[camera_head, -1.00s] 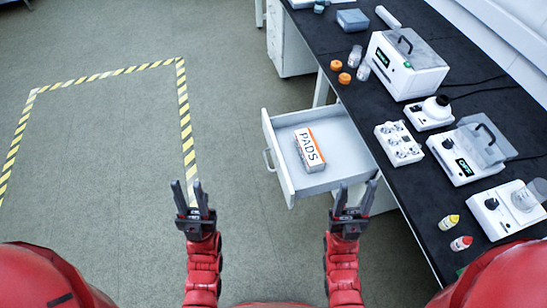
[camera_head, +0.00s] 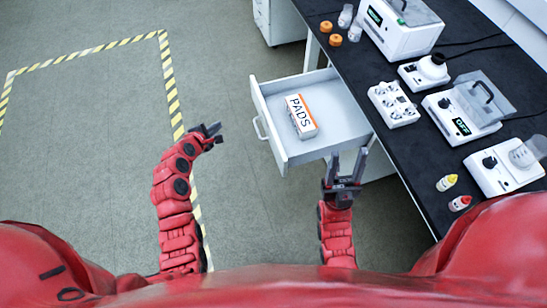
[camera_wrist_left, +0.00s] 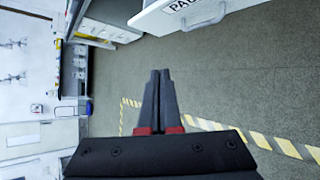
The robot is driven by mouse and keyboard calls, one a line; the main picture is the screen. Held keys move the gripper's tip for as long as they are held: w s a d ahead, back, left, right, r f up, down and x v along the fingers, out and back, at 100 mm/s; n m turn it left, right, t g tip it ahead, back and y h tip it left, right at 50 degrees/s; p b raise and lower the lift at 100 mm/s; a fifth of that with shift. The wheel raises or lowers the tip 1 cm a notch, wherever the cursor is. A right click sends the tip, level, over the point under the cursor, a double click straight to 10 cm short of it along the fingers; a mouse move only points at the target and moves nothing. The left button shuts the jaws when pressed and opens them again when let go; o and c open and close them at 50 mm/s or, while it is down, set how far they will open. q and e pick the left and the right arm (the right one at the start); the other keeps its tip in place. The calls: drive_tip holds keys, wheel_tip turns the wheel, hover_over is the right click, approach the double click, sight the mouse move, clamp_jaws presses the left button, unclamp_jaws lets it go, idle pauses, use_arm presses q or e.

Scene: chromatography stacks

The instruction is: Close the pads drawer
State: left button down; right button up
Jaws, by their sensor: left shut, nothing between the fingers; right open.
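The pads drawer (camera_head: 274,138) is pulled out from under the black-topped bench in the head view. It is white and holds a white and orange box labelled PADS (camera_head: 301,116). Its handle (camera_head: 260,128) is on the left-facing front. The drawer front also shows at the top of the left wrist view (camera_wrist_left: 180,14), with part of its label and handle. My left gripper (camera_head: 214,129) is shut and empty, left of the handle and apart from it. Its closed fingers show in the wrist view (camera_wrist_left: 160,92). My right gripper (camera_head: 346,160) is open, by the drawer's near side; I cannot tell whether it touches.
The black bench (camera_head: 416,172) on the right carries white instruments, a multi-well block (camera_head: 393,104), orange-capped jars and small bottles with yellow and red caps. Yellow-black tape (camera_head: 173,100) marks the floor at left. The floor left of the drawer is clear.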

use_arm(q)
drive_tip(key=s+d+f+g+h, duration=0.1)
drive_tip(key=s+d+g+h, duration=0.2)
drive_tip(key=s+d+g, duration=0.15)
drive_tip(key=n+g+h, duration=0.1)
drive_tip(key=g, duration=0.3)
approach(282, 158)
drive_tip(key=f, duration=0.1)
drive_tip(key=d+f, duration=0.1)
drive_tip(key=f, duration=0.1)
drive_tip(key=w+d+f, duration=0.1)
drive_tip(key=f, duration=0.1)
drive_tip(key=shift+d+p, duration=0.2)
drive_tip(key=shift+p, duration=0.15)
drive_tip(key=shift+w+d+f, duration=0.1)
drive_tip(key=shift+d, duration=0.45)
